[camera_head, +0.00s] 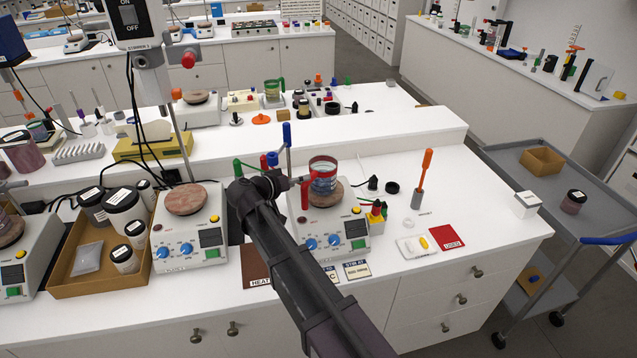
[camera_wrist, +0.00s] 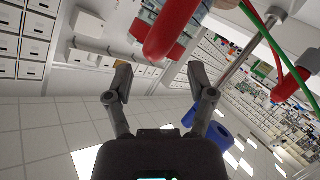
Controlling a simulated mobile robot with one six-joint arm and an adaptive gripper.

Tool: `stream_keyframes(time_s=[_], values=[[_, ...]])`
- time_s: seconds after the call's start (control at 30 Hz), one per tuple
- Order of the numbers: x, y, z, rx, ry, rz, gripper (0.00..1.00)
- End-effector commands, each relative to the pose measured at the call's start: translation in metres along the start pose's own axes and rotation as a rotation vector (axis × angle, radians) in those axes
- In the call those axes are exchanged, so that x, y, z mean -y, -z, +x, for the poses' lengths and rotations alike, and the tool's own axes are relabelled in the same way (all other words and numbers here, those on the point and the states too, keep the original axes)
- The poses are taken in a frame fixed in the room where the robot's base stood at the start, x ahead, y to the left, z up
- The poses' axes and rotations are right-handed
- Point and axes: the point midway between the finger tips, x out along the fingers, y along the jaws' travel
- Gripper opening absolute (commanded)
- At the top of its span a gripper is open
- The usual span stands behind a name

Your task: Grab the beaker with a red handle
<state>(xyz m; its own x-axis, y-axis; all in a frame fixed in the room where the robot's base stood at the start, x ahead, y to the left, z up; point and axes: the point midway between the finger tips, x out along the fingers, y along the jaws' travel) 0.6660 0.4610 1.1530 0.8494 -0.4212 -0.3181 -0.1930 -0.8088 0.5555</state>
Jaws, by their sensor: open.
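The glass beaker (camera_head: 323,178) has a red rim band and a red handle (camera_head: 305,195). It stands on the round brown plate of a white hotplate stirrer, its handle towards the left front. In the wrist view, the red handle (camera_wrist: 172,30) looms large at the top, just beyond and between the fingertips. My gripper (camera_head: 288,182) is beside the beaker on its left, at about handle height. In the wrist view, its two fingers (camera_wrist: 160,82) are spread with nothing between them. Whether a finger touches the handle, I cannot tell.
The hotplate (camera_head: 325,235) has blue knobs. Upright blue-tipped (camera_head: 287,135) and green-tipped rods stand close behind my gripper. An orange-handled tool (camera_head: 424,175) stands to the right. A second hotplate (camera_head: 188,235) and a tray of jars (camera_head: 75,285) are left.

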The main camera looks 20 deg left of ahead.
Motion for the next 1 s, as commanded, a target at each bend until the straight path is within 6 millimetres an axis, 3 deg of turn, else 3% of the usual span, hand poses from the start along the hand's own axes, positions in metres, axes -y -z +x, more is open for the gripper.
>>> stream_keyframes(time_s=[0.5, 1.0], values=[[-0.003, 0.000, 0.048, 0.000, -0.001, 0.000, 0.71], [-0.004, 0.001, 0.051, -0.001, 0.000, 0.000, 0.71]])
